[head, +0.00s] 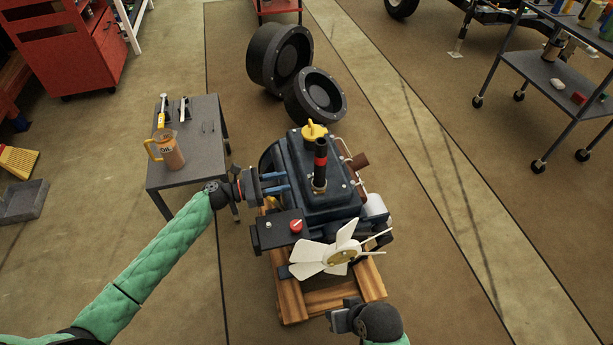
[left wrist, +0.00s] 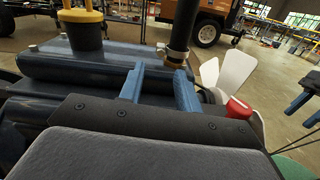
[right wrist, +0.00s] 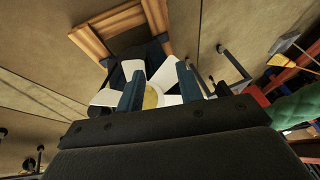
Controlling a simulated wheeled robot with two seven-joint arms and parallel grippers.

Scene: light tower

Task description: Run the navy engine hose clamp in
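The navy engine (head: 325,200) sits on a wooden pallet, its black hose (head: 320,172) with red bands standing upright on top. A brass-coloured clamp (left wrist: 176,57) rings the hose's foot in the left wrist view; it is tiny in the head view. My left gripper (head: 287,182) is at the engine's left side, fingers pointing right toward the hose. Its two blue fingers (left wrist: 158,88) are apart and empty, with the clamp beyond the right fingertip. My right gripper (head: 335,312) is low in front of the engine. Its fingers (right wrist: 158,80) are apart, facing the white fan (right wrist: 165,78).
The white fan (head: 325,257) and red cap (head: 296,226) are at the engine's front. The yellow cap (head: 314,131) is at its back. A grey table (head: 198,172) with an oil jug (head: 168,150) stands left.

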